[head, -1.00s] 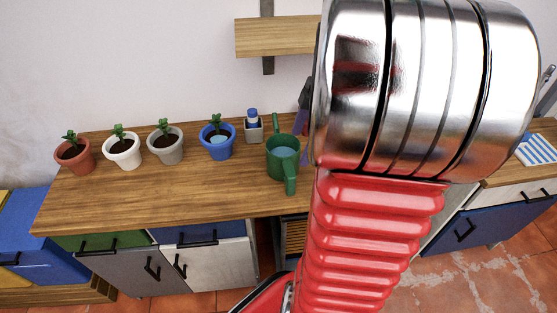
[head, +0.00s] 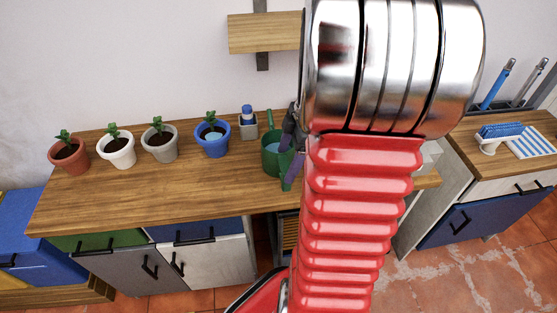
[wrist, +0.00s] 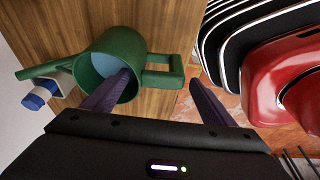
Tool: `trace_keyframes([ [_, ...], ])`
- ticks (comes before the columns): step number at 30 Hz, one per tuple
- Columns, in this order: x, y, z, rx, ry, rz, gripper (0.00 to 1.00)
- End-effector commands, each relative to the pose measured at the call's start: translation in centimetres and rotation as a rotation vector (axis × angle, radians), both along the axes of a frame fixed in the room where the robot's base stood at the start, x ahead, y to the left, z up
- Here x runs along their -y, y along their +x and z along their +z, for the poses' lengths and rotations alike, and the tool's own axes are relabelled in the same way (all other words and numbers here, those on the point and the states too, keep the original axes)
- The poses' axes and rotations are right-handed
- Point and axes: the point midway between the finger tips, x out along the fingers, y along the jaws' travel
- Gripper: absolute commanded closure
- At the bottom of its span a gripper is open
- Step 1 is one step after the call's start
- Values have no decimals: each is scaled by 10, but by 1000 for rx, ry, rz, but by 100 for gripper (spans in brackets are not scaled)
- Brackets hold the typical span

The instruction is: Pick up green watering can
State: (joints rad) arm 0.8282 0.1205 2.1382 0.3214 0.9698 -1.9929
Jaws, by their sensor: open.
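The green watering can (head: 271,152) stands on the wooden worktop at its right part, with a bluish surface inside. In the wrist view the watering can (wrist: 98,62) shows its open top, its spout to the left and its squared handle to the right. My gripper (wrist: 160,78) is open, with purple fingers spread. One finger overlaps the can's opening and the other is right of the handle, so the handle lies between them in this view. I cannot tell whether either finger touches. In the head view my arm and gripper cover the can's right side.
Potted seedlings stand in a row left of the can, the nearest in a blue pot (head: 212,141). A small grey holder with a blue-capped bottle (head: 247,124) stands just behind the can. A wooden shelf (head: 262,33) hangs above. The worktop front is clear.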

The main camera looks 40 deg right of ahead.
Motion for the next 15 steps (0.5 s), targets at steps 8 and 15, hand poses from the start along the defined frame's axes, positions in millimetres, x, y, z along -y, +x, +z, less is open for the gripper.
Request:
trace_keyframes([
  [8,-1,0,-1,-1,1,0,22],
  [15,-9,1,-25,-3,3,1,22],
])
